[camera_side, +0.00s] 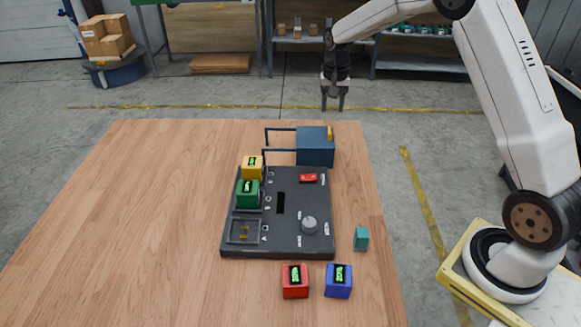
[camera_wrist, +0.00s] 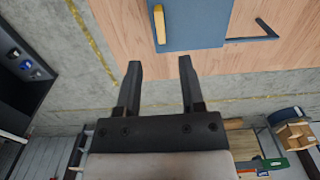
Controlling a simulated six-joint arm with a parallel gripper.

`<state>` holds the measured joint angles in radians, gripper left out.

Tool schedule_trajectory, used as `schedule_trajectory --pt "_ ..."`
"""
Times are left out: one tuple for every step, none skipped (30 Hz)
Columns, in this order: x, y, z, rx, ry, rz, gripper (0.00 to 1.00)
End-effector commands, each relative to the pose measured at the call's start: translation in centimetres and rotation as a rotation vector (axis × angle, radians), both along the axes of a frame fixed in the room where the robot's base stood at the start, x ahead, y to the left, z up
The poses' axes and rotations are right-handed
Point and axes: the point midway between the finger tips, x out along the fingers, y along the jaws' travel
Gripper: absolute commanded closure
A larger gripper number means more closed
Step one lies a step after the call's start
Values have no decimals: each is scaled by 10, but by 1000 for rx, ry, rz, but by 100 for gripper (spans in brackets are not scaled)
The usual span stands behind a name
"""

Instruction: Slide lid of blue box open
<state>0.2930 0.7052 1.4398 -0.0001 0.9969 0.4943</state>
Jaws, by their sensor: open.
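The blue box (camera_side: 315,152) stands at the far right corner of the wooden table, behind the dark control panel. Its lid is dark blue with a yellow handle (camera_side: 330,133) along one side, and a dark rail frame (camera_side: 280,140) reaches out to its left. I cannot tell how far the lid is slid. In the wrist view the blue lid (camera_wrist: 195,30) and its yellow handle (camera_wrist: 159,24) are at the top, beyond my fingertips. My gripper (camera_side: 333,107) is open and empty, above and behind the box; its two fingers also show in the wrist view (camera_wrist: 160,65).
The dark control panel (camera_side: 290,212) bears a yellow block (camera_side: 252,167), a green block (camera_side: 248,195), a red switch and a grey knob. A red block (camera_side: 295,281), a blue block (camera_side: 338,281) and a teal block (camera_side: 361,238) lie near it. The table's left side (camera_side: 130,220) is clear.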

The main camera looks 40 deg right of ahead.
Motion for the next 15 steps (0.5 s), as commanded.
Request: schedule_trajectory --pt "0 0 0 0 0 0 50" --pt "0 0 0 0 0 0 50" --pt "0 0 -1 0 0 0 50" --pt "0 0 -1 1 1 0 50" --pt "0 0 -2 1 1 0 50" --pt "0 0 -4 0 1 1 50" --pt "0 0 -5 0 1 1 50" --pt "0 0 -7 1 2 1 50" --pt "0 0 -10 1 2 1 50" --pt "0 0 -12 1 2 1 50" --pt "0 0 -15 1 2 1 50" --pt "0 0 -18 1 2 1 50" --pt "0 0 -22 1 2 1 50" --pt "-1 0 -25 1 2 1 50" --pt "-1 0 -30 1 2 1 50"
